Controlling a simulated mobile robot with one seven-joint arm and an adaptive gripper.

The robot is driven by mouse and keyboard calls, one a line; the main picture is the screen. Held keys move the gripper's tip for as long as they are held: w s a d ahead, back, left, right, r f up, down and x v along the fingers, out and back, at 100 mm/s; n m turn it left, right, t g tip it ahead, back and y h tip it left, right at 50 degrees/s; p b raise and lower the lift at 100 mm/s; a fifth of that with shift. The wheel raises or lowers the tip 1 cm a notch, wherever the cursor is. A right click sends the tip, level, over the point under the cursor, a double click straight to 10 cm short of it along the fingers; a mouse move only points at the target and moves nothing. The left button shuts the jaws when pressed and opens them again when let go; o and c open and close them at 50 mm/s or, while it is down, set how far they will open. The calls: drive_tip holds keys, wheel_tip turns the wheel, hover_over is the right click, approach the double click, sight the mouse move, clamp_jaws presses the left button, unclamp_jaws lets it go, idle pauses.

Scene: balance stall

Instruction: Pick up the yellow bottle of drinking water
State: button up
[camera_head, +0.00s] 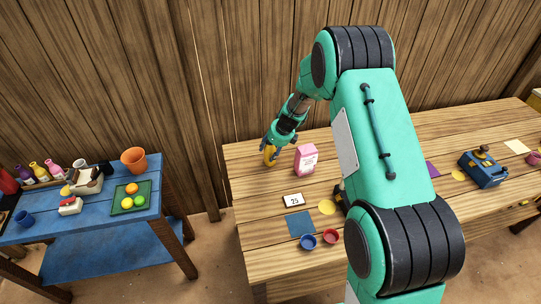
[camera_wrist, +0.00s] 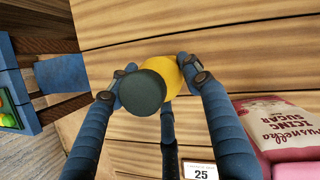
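The yellow bottle (camera_wrist: 172,73) with a dark green cap (camera_wrist: 143,92) is between the fingers of my gripper (camera_wrist: 158,68) in the wrist view, seen from its cap end. Fingers lie close against it on both sides and a third finger is below it; the cap hides part of the left contact. In the head view my gripper (camera_head: 270,147) points down at the back left of the wooden table, with the yellow bottle (camera_head: 269,157) between its fingers. The bottle appears at table height; whether its base touches the wood cannot be told.
A pink icing sugar pack (camera_head: 306,160) stands just right of the gripper. A display reading 25 (camera_head: 293,199), a blue square (camera_head: 300,224) and blue (camera_head: 308,241) and red (camera_head: 330,236) cups are nearer. A blue table (camera_head: 95,222) with bottles and fruit stands left, across a gap.

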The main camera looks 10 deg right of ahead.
sight(270, 144)
drive_tip(key=c, duration=0.5)
drive_tip(key=shift+r, duration=0.1)
drive_tip(key=shift+r+p, duration=0.35)
drive_tip(key=shift+r, duration=0.45)
wheel_tip(270, 144, up, 2)
drive_tip(key=shift+r+p, duration=0.15)
drive_tip(key=shift+p, duration=0.2)
drive_tip(key=s, duration=1)
drive_tip(key=s+r, duration=0.1)
drive_tip(key=s, duration=0.5)
drive_tip(key=shift+a+p, duration=0.1)
drive_tip(key=shift+p, duration=0.3)
